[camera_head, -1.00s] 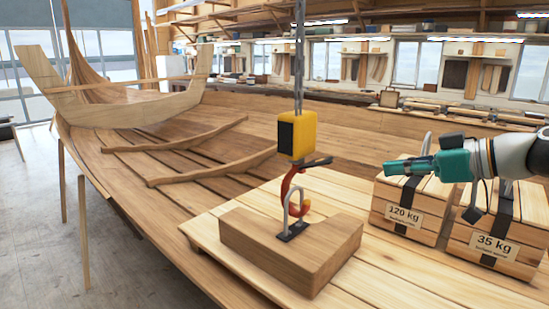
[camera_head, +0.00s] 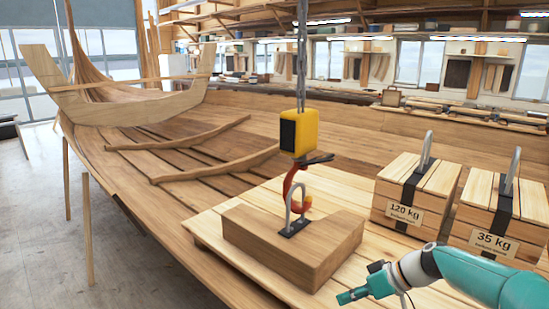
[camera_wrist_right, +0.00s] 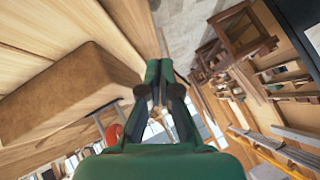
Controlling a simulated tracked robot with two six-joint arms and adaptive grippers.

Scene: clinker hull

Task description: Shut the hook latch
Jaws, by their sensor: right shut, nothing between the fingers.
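A red hook (camera_head: 291,182) hangs under the yellow hoist block (camera_head: 298,133). Its lower curve passes through the grey metal eye (camera_head: 288,210) on a wooden block. A dark flap (camera_head: 319,159) sticks out to the right above the hook; it looks like the latch, standing open. My right gripper (camera_head: 345,297) is at the lower right of the head view, right of the wooden block and apart from the hook. Its fingers are together and empty, as in the right wrist view (camera_wrist_right: 160,68). A red bit, probably the hook (camera_wrist_right: 113,133), shows there. My left gripper is out of view.
The wooden block (camera_head: 315,250) sits on a plank platform (camera_head: 205,233) in the hull. It also shows in the right wrist view (camera_wrist_right: 70,92). Crates marked 120 kg (camera_head: 403,210) and 35 kg (camera_head: 490,238) stand to the right. A chain (camera_head: 301,60) runs up from the hoist.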

